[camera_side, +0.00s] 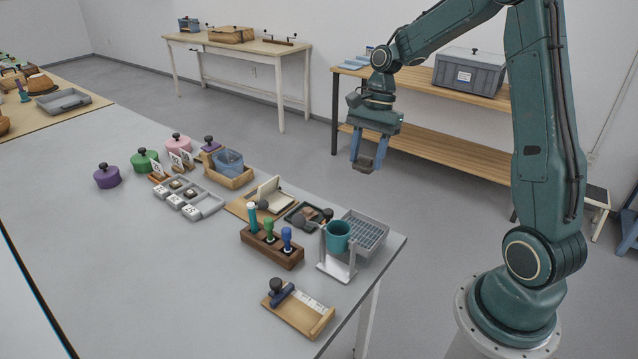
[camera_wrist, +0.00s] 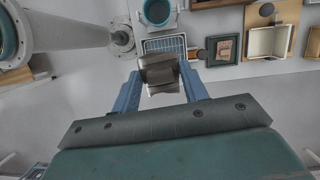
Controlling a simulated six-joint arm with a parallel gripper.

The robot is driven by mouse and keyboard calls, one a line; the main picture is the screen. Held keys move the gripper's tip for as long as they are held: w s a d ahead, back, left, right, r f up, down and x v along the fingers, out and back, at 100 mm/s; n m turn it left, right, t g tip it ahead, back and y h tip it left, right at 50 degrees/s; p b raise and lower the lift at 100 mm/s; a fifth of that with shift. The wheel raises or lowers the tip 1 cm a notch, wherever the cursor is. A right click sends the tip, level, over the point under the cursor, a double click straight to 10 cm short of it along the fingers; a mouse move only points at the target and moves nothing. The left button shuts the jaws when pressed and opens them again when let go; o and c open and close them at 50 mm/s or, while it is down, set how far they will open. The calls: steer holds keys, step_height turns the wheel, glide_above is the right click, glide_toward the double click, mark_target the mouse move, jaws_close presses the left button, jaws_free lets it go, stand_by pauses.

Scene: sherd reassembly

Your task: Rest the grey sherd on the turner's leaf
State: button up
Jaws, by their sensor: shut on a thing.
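My gripper (camera_side: 367,163) is raised in the air beyond the table's right edge, above the floor. In the wrist view its two blue fingers (camera_wrist: 160,72) are closed on a grey-brown piece, which I take to be the grey sherd (camera_wrist: 158,76). Its far side is hidden. The cream leaf (camera_wrist: 268,41) shows at upper right in the wrist view, apart from the sherd.
A wire basket (camera_side: 367,230), a teal cup (camera_side: 338,238) on a stand and a dark tray (camera_side: 304,214) lie near the table's right corner. A rack of handled tools (camera_side: 271,249) and a stamp board (camera_side: 297,312) stand in front.

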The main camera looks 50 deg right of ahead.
steer(key=shift+w, duration=0.1)
steer(key=w+d+f+m+t, duration=0.1)
steer(key=w+f+m, duration=0.3)
steer(key=w+m, duration=0.15)
steer(key=w+f+m+t, duration=0.1)
steer(key=w+f+m, duration=0.25)
steer(key=w, duration=0.35)
steer(key=m+t+h, duration=0.1)
steer(key=m+h, duration=0.2)
steer(key=m, duration=0.7)
glide_toward(278, 202)
steer(key=shift+s+r, duration=0.55)
steer(key=shift+r, duration=0.1)
steer(key=shift+w+f, duration=0.1)
steer(key=shift+f, duration=0.2)
steer(key=shift+x, duration=2.2)
steer(key=shift+w+f, duration=0.55)
steer(key=shift+f, duration=0.2)
steer(key=shift+w+f, duration=0.15)
steer(key=shift+f, duration=0.1)
steer(key=shift+f, duration=0.3)
